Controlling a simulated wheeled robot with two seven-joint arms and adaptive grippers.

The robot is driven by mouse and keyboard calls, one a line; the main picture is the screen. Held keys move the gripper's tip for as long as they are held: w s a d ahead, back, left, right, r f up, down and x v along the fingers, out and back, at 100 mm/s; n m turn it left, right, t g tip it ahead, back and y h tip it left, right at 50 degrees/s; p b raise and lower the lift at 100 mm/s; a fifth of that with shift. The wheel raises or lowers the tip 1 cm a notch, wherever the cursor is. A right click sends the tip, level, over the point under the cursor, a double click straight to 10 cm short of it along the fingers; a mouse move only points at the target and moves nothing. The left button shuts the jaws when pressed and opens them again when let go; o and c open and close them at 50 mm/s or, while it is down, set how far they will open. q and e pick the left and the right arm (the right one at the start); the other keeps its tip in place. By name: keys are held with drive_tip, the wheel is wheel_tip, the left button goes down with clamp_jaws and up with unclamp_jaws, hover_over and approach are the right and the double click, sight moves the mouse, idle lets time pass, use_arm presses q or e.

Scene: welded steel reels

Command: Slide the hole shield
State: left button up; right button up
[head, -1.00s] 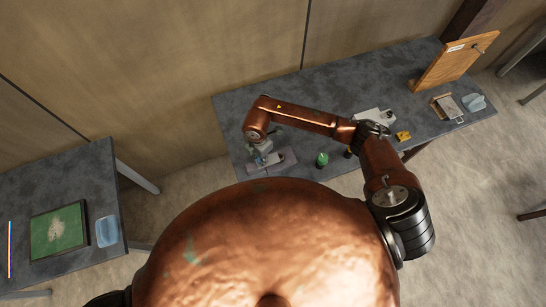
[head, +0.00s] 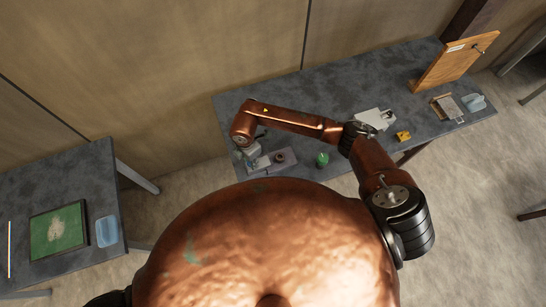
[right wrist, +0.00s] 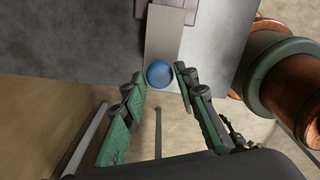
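A grey fixture (head: 290,165) lies near the front left edge of the right table, with a dark round spot (head: 281,157) on top. A pale flat plate, seemingly the shield, carries a blue ball knob (right wrist: 160,74) at its end; the plate (right wrist: 165,40) shows in the right wrist view. My right gripper (right wrist: 160,76) is open, one finger on each side of the knob, with narrow gaps apparent; contact is unclear. In the head view my right gripper (head: 254,159) is at the fixture's left end, small and partly hidden by its wrist. My left gripper is not visible.
A green object (head: 322,159) stands right of the fixture. A white-grey device (head: 374,119), a yellow block (head: 403,135) and an upright wooden board (head: 455,62) are farther right. Another table (head: 95,170) at left bears a green board (head: 60,231) and a blue tray (head: 107,231).

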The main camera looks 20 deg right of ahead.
drive_tip(key=shift+o, duration=1.2)
drive_tip(key=shift+r+p, duration=2.7)
drive_tip(key=shift+r, duration=0.9)
drive_tip(key=shift+f, duration=0.1)
